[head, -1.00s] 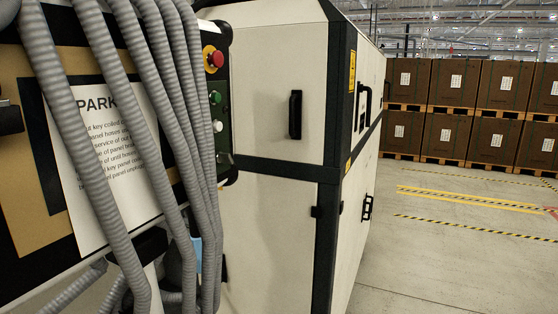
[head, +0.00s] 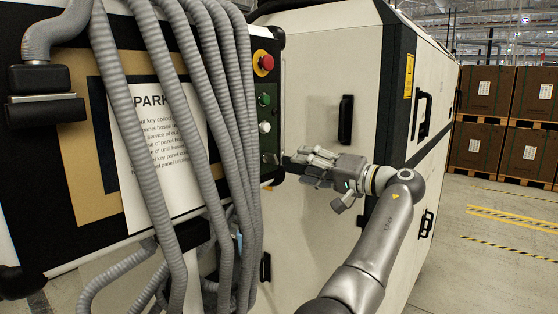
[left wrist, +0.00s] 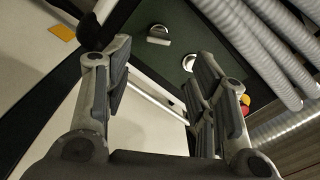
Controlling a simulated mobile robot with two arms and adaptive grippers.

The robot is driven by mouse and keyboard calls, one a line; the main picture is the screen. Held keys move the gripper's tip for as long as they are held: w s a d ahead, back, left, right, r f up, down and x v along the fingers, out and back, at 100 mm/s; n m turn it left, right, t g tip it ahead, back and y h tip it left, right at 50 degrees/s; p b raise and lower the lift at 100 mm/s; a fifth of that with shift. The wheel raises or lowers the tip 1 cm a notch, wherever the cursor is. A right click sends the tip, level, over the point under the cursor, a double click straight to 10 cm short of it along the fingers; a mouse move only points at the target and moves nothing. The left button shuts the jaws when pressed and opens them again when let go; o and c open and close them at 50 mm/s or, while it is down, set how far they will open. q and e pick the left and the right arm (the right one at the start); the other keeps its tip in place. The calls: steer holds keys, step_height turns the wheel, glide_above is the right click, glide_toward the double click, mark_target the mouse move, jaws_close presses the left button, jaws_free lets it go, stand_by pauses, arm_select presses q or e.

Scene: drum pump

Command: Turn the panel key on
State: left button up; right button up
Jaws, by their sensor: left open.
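The control panel (head: 267,110) is a dark upright strip with a red button on yellow, a green button and a white button. Near its lower end is a small silver key switch (head: 268,158). In the left wrist view, a silver knob-like piece (left wrist: 158,35), likely the key, sits on the dark green panel face (left wrist: 165,62). My left gripper (head: 302,157) is just right of the panel's lower end, fingers pointing toward it. In the left wrist view the gripper (left wrist: 162,68) is open and empty, with the knob-like piece beyond its fingertips. The right gripper is out of view.
Several grey corrugated hoses (head: 185,130) hang in front of the panel, close to its left side. A PARK notice (head: 155,150) hangs behind them. A cream cabinet with a black handle (head: 346,120) stands behind my gripper. Boxes on pallets (head: 485,95) stand far right.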

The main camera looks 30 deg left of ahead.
mark_target(277, 159)
arm_select(q)
steer(key=a+p, duration=0.1)
steer(key=a, duration=0.2)
steer(key=a+p, duration=0.1)
steer(key=a, duration=0.2)
steer(key=w+a+p, duration=0.1)
steer(key=a, duration=0.2)
steer(key=shift+a+p, duration=0.35)
steer(key=shift+w+a+f, duration=0.1)
steer(key=shift+w+a, duration=0.05)
steer(key=shift+a, duration=0.45)
steer(key=c, duration=0.4)
jaws_close()
